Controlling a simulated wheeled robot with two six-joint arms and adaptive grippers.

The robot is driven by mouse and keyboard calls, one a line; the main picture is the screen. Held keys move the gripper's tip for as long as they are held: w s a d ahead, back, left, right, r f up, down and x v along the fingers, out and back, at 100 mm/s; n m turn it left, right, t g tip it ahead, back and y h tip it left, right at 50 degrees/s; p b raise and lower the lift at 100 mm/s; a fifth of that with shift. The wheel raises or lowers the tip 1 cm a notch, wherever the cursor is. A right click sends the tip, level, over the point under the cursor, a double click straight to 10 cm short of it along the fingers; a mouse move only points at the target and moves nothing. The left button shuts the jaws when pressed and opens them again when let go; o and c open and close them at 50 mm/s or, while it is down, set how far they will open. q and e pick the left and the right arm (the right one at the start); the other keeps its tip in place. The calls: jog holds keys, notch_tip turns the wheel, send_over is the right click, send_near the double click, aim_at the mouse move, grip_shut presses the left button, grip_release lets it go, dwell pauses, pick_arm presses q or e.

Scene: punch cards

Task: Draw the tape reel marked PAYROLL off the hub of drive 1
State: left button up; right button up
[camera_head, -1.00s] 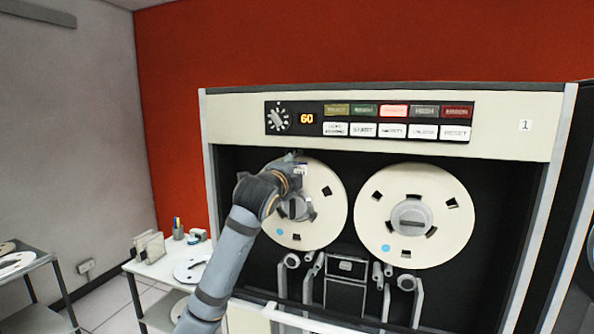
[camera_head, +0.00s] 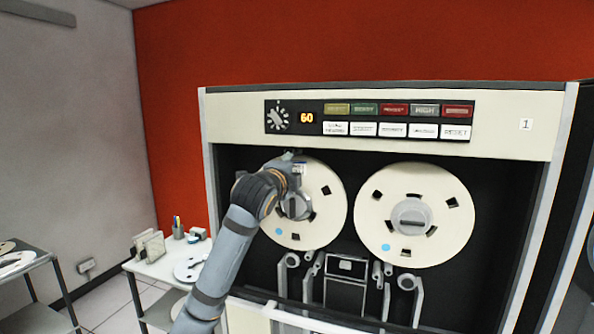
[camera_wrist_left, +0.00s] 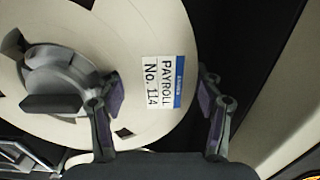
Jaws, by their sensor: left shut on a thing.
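The PAYROLL reel (camera_head: 325,215) is a cream disc on the left hub of drive 1 (camera_head: 222,108). The wrist view shows the reel (camera_wrist_left: 60,20) close up, with its label (camera_wrist_left: 163,83) reading PAYROLL No. 114. The grey hub (camera_wrist_left: 60,85) with its dark bar sits at the reel's centre. My right gripper is not in view.
A second cream reel (camera_head: 440,195) is mounted close on the right. Tape guides (camera_head: 410,285) stand below the reels. The button panel (camera_head: 400,122) is above. A small white table (camera_head: 155,268) with a reel and pens stands at the left.

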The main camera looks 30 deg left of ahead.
pick_arm(q)
jog(key=shift+b+v, duration=0.7)
jog(key=shift+v, duration=1.2)
jog(key=shift+b+v, duration=0.7)
jog(key=shift+v, duration=0.9)
jog(key=shift+r, duration=0.1)
jog(key=b+v, duration=0.5)
jog(key=v, duration=0.6)
jog(key=shift+d+b, duration=0.15)
jog(key=shift+b, duration=0.15)
